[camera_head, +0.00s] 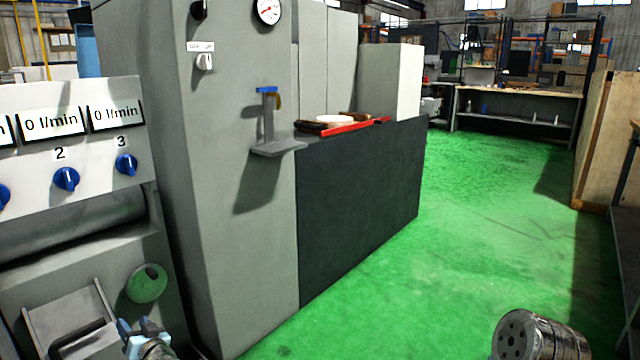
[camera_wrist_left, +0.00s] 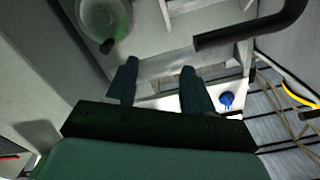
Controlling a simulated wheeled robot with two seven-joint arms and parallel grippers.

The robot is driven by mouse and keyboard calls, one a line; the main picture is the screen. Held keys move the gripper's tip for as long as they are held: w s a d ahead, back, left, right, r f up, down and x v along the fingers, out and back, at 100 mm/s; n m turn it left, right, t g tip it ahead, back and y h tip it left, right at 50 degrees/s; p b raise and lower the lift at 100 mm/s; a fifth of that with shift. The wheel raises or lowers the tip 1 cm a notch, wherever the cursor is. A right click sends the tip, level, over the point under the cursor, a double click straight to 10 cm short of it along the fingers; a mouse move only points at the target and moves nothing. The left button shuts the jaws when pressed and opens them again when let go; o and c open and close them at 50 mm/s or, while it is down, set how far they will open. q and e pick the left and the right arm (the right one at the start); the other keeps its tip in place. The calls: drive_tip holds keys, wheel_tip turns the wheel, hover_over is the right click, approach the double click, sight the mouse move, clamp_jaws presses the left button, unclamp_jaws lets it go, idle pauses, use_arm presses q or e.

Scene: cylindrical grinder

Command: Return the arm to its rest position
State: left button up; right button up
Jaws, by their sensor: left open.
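My left gripper (camera_head: 142,328) is low at the left in the head view, in front of the grey machine's lower panel. In the left wrist view its two dark fingers (camera_wrist_left: 160,82) stand apart with nothing between them. A black handle (camera_head: 85,335) is just left of the gripper in the head view, and a black bar (camera_wrist_left: 255,28) shows at the upper right of the wrist view. A round green disc (camera_head: 147,283) is above the gripper, apparently apart from it.
A panel with blue knobs (camera_head: 67,179) and flow displays is at the left. The tall grey cabinet (camera_head: 230,200) with a gauge (camera_head: 268,10) and small shelf (camera_head: 279,148) stands right of my gripper. A dark block (camera_head: 360,205) adjoins it. Green floor (camera_head: 470,240) is open at right.

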use_arm(q)
drive_tip(key=s+a+f+n+g, duration=0.4)
drive_tip(key=s+f+n+g, duration=0.1)
drive_tip(key=s+f+n, duration=0.3)
drive_tip(key=s+a+f+n+g, duration=0.4)
drive_tip(key=s+f+n, duration=0.1)
drive_tip(key=s+n, duration=0.45)
drive_tip(key=s+d+f+n+g+h, duration=0.3)
drive_tip(key=s+d+f+n, duration=0.3)
drive_tip(key=s+f+n, duration=0.25)
drive_tip(key=s+d+f+n+g+h, duration=0.3)
drive_tip(key=s+d+f+n+h, duration=0.15)
drive_tip(key=s+f+n, duration=0.4)
drive_tip(key=s+d+f+n+h, duration=0.1)
drive_tip(key=s+d+n+h, duration=0.15)
drive_tip(key=d+n, duration=0.75)
drive_tip(key=s+d+n+h, duration=0.2)
drive_tip(key=d+n+h, duration=0.2)
drive_tip(key=d+n, duration=0.6)
drive_tip(key=w+d+r+n+t+h, duration=0.2)
drive_tip(key=d+r+n, duration=0.2)
drive_tip(key=d+n, duration=0.3)
drive_tip(key=w+d+r+n+t+h, duration=0.1)
drive_tip(key=w+d+r+n+t, duration=0.1)
drive_tip(key=d+n, duration=0.5)
wheel_tip(320, 180, up, 2)
drive_tip(key=shift+w+r+n+h, duration=0.1)
drive_tip(key=shift+w+n+h, duration=0.3)
drive_tip(key=shift+w+n, duration=0.15)
